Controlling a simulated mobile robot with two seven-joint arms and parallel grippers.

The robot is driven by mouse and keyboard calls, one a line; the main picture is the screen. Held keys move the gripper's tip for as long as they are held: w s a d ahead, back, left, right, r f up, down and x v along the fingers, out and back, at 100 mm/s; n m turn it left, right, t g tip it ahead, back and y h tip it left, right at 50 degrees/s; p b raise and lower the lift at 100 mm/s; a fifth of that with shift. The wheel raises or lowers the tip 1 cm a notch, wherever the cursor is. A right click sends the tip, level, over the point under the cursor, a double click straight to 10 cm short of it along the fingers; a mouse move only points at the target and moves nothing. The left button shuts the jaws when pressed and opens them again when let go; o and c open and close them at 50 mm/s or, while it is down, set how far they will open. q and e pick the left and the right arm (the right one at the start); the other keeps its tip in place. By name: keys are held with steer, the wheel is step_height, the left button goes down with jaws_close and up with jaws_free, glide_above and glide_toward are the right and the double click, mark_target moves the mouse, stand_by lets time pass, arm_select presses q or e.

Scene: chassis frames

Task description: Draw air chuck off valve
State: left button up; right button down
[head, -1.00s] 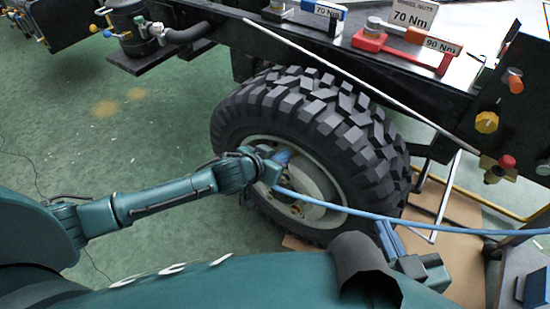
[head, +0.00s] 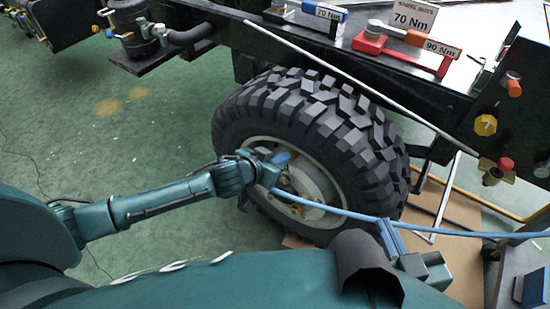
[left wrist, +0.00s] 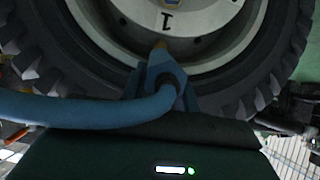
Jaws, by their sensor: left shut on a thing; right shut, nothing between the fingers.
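My left gripper (head: 280,160) is shut at the near side of the wheel (head: 300,150). In the left wrist view its blue fingers (left wrist: 163,84) are closed around the air chuck (left wrist: 166,72), whose blue hose (left wrist: 85,108) bends away to the left. I cannot tell whether chuck and valve still touch. My right gripper (head: 391,238) is shut and empty, right of the tyre's lower part, close to the blue hose (head: 345,211).
The black chassis frame (head: 260,42) runs above the tyre, carrying torque tools with 70 Nm and 90 Nm labels. A thin pale rod (head: 360,85) slopes across the tyre's top. Green floor (head: 150,130) left of the wheel is open.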

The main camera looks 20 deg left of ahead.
arm_select(q)
steer(key=shift+p+v, duration=1.55)
steer(key=shift+v, duration=0.25)
steer(key=shift+r, duration=0.1)
steer(key=shift+s+r, duration=0.1)
steer(key=shift+p+v, duration=2.8)
steer(key=shift+v, duration=0.15)
